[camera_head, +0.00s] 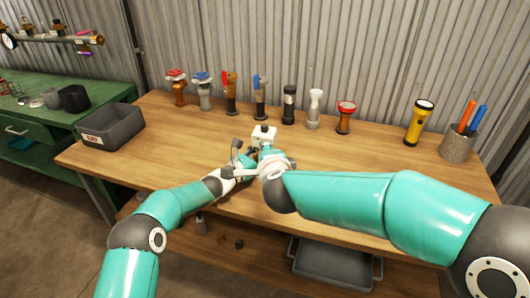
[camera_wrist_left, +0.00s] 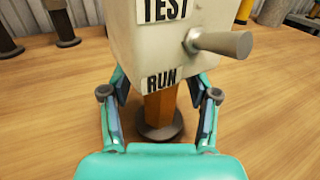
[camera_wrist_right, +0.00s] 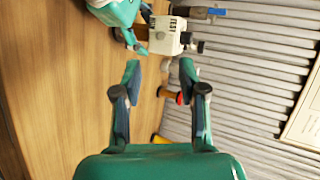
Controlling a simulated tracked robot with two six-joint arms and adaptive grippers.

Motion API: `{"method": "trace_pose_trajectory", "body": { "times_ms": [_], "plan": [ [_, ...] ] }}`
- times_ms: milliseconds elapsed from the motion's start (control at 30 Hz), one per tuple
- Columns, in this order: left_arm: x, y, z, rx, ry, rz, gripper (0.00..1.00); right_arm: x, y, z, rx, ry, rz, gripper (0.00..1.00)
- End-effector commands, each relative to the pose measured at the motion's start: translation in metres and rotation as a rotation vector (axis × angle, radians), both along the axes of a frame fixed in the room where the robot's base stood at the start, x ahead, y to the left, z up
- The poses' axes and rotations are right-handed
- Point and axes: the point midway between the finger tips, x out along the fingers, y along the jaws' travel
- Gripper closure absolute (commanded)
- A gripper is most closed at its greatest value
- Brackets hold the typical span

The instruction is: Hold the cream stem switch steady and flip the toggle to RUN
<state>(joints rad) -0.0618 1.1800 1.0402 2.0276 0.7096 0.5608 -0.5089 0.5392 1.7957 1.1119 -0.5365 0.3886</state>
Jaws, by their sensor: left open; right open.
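The cream stem switch (camera_head: 264,137) stands upright near the middle of the bench. In the left wrist view its cream box (camera_wrist_left: 170,45) carries a TEST label above a RUN label. A grey toggle (camera_wrist_left: 222,43) sticks out to the right; I cannot tell which position it is in. Below the box is an orange-brown stem (camera_wrist_left: 160,108) on a dark round base. My left gripper (camera_wrist_left: 160,92) is open, one finger on each side of the stem, with no clear contact. My right gripper (camera_wrist_right: 159,76) is open and empty, apart from the switch box (camera_wrist_right: 165,36).
Several valves and fittings (camera_head: 231,95) line the back of the bench. A yellow flashlight (camera_head: 419,122) and a pen cup (camera_head: 458,147) stand at the right. A dark grey bin (camera_head: 112,128) sits at the left. The bench's front left is clear.

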Motion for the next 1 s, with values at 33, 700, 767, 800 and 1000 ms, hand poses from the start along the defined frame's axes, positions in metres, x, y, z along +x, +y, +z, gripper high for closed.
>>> {"method": "trace_pose_trajectory", "body": {
  "times_ms": [33,700,767,800,1000],
  "plan": [
    [0.000,0.000,0.000,0.000,0.000,0.000,0.40,0.000,0.000,0.000,0.000,0.000,0.000,0.58],
    [0.000,0.000,0.000,0.001,0.001,0.000,1.00,0.000,0.000,0.000,0.001,0.000,0.000,0.67],
    [0.000,0.000,0.000,0.001,0.001,0.000,1.00,0.000,0.001,0.000,0.007,0.002,0.001,0.77],
    [0.000,0.001,0.000,0.001,0.001,0.000,1.00,-0.001,0.003,-0.001,0.018,0.008,0.007,0.83],
    [0.000,0.001,0.000,0.001,0.001,0.001,1.00,-0.007,0.036,0.001,0.068,0.031,0.151,1.00]
  ]
}}
